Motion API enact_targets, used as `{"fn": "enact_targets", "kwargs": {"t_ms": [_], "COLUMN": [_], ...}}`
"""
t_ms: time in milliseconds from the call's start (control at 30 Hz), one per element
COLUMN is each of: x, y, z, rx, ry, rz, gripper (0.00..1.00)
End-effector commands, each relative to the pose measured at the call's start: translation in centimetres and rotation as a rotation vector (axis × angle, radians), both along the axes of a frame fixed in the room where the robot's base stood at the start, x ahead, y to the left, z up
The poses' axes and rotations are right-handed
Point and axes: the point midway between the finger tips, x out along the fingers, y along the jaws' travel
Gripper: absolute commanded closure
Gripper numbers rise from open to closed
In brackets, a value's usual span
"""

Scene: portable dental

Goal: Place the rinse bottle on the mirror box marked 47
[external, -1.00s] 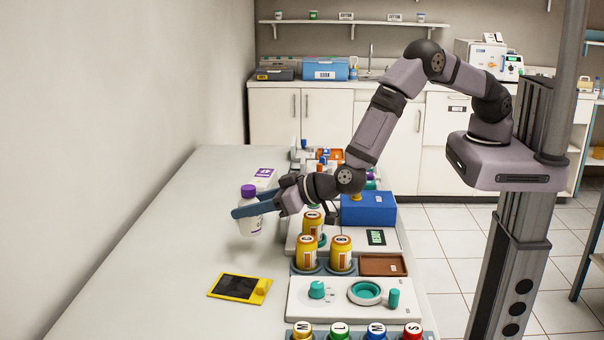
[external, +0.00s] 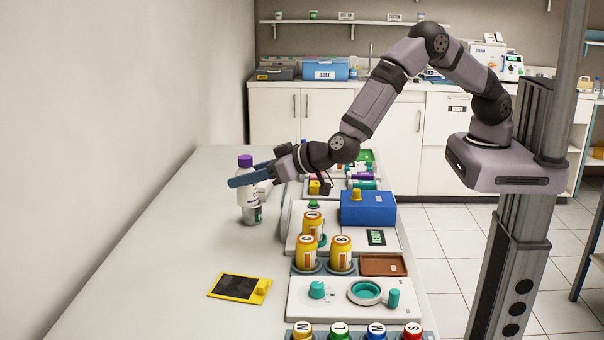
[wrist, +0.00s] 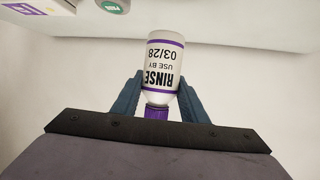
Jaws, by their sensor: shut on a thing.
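The rinse bottle (external: 244,198) is white with a purple cap. My gripper (external: 250,178) is shut on it near its neck. The wrist view shows the bottle (wrist: 163,70) between the two blue fingers (wrist: 160,100), with its RINSE label readable. In the external view it looks upright. A white box with a purple label (wrist: 28,8) shows at the top left edge of the wrist view. In the external view it is largely hidden behind my gripper. I cannot read a 47 on any box.
A small grey can with a green label (external: 255,215) stands on the table close to the bottle. A yellow-framed dark pad (external: 239,286) lies nearer the camera. Orange jars (external: 306,252) and a blue box (external: 368,209) stand to the right. The left part of the table is clear.

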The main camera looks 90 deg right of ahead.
Motion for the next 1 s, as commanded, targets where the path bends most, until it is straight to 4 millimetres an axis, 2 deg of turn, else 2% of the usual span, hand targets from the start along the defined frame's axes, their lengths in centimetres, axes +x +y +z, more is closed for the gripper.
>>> {"fn": "enact_targets", "kwargs": {"t_ms": [33,167,333,700,800,867,1000], "x": [0.5,1.5,2.2,0.1,-0.7,-1.0,-1.3], "y": [-1.8,-6.9,-15.1,-32.5,-36.5,-38.3,-40.4], "z": [0.6,1.7,3.2,6.2,7.2,7.7,8.2], "rx": [0.000,0.000,0.000,-0.001,-0.001,-0.002,-0.002], "ry": [-0.003,-0.003,-0.003,-0.003,-0.002,-0.003,-0.001], "rz": [-0.030,-0.111,-0.237,-0.439,-0.443,-0.429,-0.374], "gripper": [0.88,0.88,0.88,0.88,0.88,0.88,0.88]}}
